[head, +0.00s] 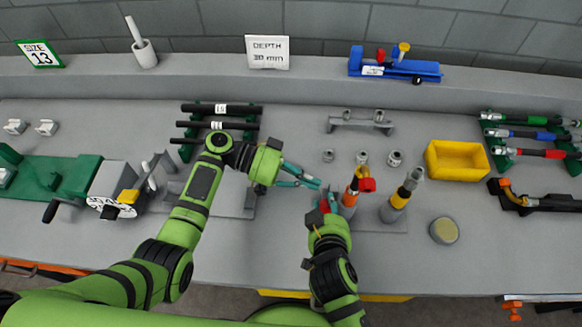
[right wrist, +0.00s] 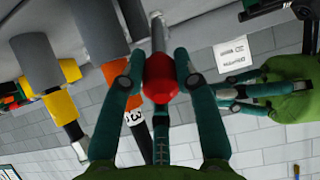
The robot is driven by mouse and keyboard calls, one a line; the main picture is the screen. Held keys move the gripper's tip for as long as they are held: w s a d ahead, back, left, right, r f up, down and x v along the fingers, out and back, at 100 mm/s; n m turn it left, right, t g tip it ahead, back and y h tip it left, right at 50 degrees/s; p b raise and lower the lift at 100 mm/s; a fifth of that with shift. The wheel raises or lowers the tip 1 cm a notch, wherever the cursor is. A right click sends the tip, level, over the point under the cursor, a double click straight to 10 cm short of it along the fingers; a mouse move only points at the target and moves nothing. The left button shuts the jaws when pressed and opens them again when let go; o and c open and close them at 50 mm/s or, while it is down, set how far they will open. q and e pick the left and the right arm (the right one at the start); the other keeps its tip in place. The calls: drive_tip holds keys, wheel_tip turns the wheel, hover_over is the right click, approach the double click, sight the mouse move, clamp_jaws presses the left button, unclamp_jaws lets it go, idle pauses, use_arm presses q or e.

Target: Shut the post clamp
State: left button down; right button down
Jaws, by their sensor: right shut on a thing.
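My right gripper (right wrist: 160,82) is shut on a red ball knob (right wrist: 160,78) at the end of a thin metal rod (right wrist: 157,32). I take this to be the handle of the post clamp; the clamp body is hidden, so its state cannot be told. In the head view my right gripper (head: 335,198) is just left of the orange-banded post (head: 351,190). My left gripper (head: 308,182) reaches in from the left, close to the right gripper's fingers.
A yellow-banded post (head: 398,198) stands right of the orange one. A round tin (head: 444,231), a yellow bin (head: 457,160) and several small fittings (head: 394,158) are nearby. A green-based machine (head: 60,180) is at the left.

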drive_tip(key=shift+w+r, duration=0.15)
drive_tip(key=shift+r, duration=0.1)
use_arm(q)
drive_tip(key=shift+s+d+f, duration=0.5)
drive_tip(key=shift+s+f, duration=0.2)
drive_tip(key=shift+f, duration=0.15)
